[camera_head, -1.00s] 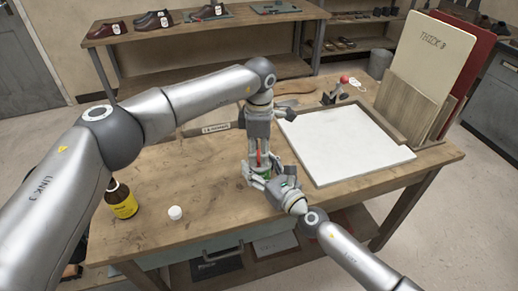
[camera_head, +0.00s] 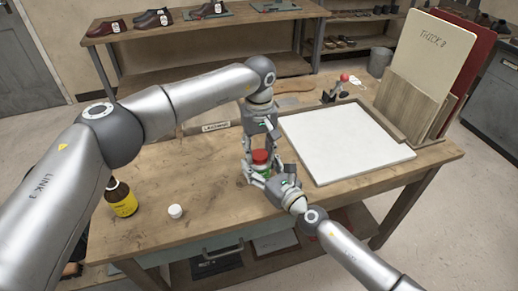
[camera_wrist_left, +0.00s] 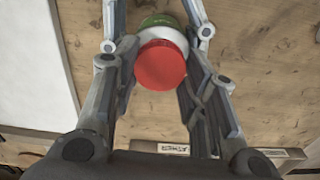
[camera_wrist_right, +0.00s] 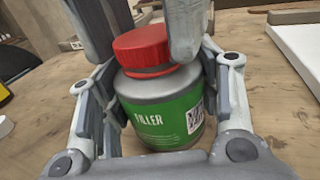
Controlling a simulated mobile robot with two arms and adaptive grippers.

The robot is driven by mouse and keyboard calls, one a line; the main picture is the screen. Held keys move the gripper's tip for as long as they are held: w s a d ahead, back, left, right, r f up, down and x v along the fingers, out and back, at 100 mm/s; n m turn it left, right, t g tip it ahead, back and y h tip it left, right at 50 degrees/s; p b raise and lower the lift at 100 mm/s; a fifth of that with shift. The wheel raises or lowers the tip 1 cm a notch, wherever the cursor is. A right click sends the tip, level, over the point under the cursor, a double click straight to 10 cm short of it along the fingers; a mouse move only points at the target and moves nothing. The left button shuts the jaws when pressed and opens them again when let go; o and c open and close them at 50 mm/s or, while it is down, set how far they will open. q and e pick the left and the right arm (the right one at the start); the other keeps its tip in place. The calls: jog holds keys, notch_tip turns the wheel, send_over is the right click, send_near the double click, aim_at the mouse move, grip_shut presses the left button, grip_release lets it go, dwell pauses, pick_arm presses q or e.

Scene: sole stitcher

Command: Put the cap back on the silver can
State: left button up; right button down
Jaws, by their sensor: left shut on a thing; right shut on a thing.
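The can (camera_head: 262,171) stands upright on the workbench. It has a silver shoulder and a green label reading FILLER in the right wrist view (camera_wrist_right: 160,115). The red cap (camera_wrist_right: 142,48) sits on top of its neck, looking slightly tilted; I cannot tell whether it is fully seated. The cap also shows in the left wrist view (camera_wrist_left: 161,65). My left gripper (camera_head: 260,146) points down from above, with its fingers on either side of the cap, shut on it. My right gripper (camera_head: 261,177) is low at the front, shut around the can's body.
A brown bottle with a yellow label (camera_head: 123,202) and a small white-capped item (camera_head: 175,211) stand on the left. A white board in a wooden frame (camera_head: 345,140) lies to the right, close to the grippers.

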pick_arm(q)
jog(key=m, duration=0.4)
jog(key=shift+m, duration=0.4)
jog(key=m, duration=0.4)
jog(key=o, duration=0.6)
jog(key=shift+r, duration=2.25)
